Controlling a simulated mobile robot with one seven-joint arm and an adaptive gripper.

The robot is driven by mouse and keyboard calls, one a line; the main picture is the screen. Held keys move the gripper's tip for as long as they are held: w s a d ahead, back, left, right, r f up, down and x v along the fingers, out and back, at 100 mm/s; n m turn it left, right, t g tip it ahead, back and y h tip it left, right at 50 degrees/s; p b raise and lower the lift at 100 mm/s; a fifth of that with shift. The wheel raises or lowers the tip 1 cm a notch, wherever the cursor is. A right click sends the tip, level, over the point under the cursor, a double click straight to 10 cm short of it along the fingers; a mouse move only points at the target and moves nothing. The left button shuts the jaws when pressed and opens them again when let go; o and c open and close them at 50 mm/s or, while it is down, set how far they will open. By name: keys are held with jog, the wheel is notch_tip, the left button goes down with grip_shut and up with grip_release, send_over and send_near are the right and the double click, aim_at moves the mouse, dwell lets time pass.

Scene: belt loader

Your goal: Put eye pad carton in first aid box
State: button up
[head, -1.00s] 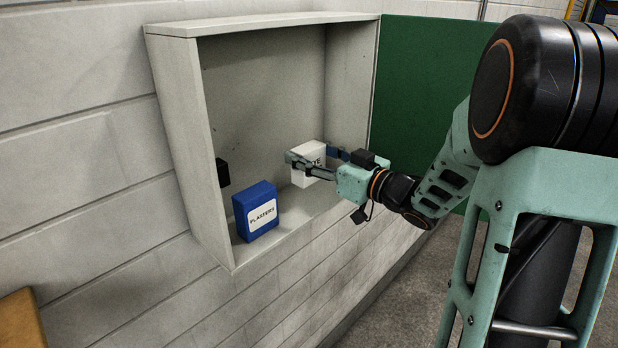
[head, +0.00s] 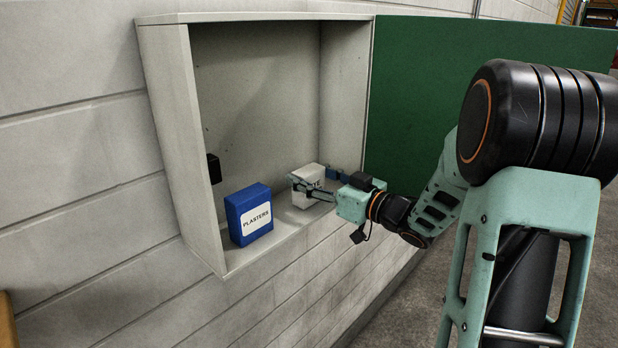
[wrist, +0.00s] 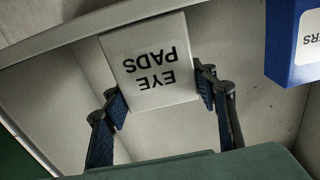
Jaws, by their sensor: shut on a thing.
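The white eye pad carton (head: 306,181) is inside the open wall box on the right side of its floor; I cannot tell if it touches the floor. My gripper (head: 318,188) reaches in from the right and is shut on the carton. In the wrist view the carton (wrist: 148,62) shows its "EYE PADS" label upside down, with the fingers (wrist: 160,95) on both its sides. The first aid box (head: 190,150) is a pale grey wall cabinet with its front open.
A blue plasters carton (head: 248,213) stands on the box floor left of the eye pad carton, apart from it; it also shows in the wrist view (wrist: 287,45). The green door (head: 425,95) is swung open to the right. A small black part (head: 214,168) is on the left inner wall.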

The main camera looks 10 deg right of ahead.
jog(key=o, duration=1.2)
jog(key=shift+f, duration=0.1)
jog(key=shift+c, duration=0.2)
jog(key=shift+r+p, duration=0.3)
jog(key=b+v, duration=0.1)
jog(key=v, duration=1.1)
jog(key=shift+b, duration=0.4)
jog(key=shift+f, duration=0.15)
